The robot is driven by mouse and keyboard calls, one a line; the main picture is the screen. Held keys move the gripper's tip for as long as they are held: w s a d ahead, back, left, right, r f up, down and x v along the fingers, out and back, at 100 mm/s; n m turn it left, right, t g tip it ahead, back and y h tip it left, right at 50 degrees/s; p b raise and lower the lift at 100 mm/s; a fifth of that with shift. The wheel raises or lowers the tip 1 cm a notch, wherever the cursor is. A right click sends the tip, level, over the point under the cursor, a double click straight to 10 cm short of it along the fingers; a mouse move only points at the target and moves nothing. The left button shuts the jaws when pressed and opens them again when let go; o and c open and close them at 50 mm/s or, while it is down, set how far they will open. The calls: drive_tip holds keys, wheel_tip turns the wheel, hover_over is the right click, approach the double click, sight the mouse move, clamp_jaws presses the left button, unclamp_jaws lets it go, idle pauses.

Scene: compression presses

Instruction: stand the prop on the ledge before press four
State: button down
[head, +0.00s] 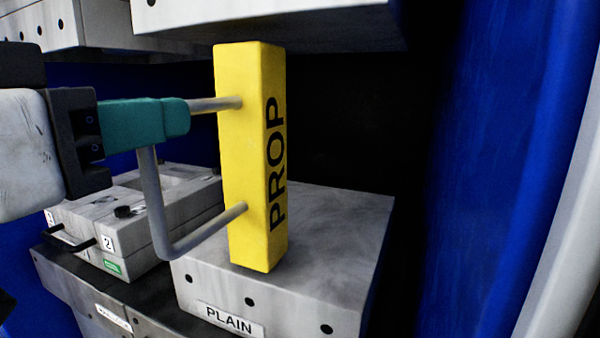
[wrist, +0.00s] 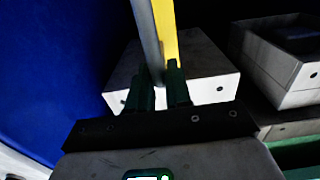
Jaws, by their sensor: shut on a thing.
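The yellow prop (head: 240,160), lettered PROP, is upright in the head view, with a grey bent handle (head: 155,200) on its left side. My gripper (head: 170,118) has teal fingers shut on the upper part of this handle. In the wrist view my gripper (wrist: 160,88) has the grey handle (wrist: 147,40) between its fingers, with the yellow prop (wrist: 166,30) just behind. The prop's foot overlaps the front part of a grey block labelled PLAIN (head: 340,220). I cannot tell whether it touches the block. No ledge or press number four can be made out.
A grey upper block (head: 270,25) hangs above and behind the prop's top. A grey mould with a black handle and a "2" label (head: 130,235) stands left of the PLAIN block. A blue panel (head: 490,160) and a pale post (head: 570,220) bound the right side.

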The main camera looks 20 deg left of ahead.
drive_tip(key=s+a+b, duration=0.1)
drive_tip(key=s, duration=1.4)
drive_tip(key=shift+s, duration=0.25)
idle(1.0)
drive_tip(key=shift+a, duration=0.15)
idle(1.3)
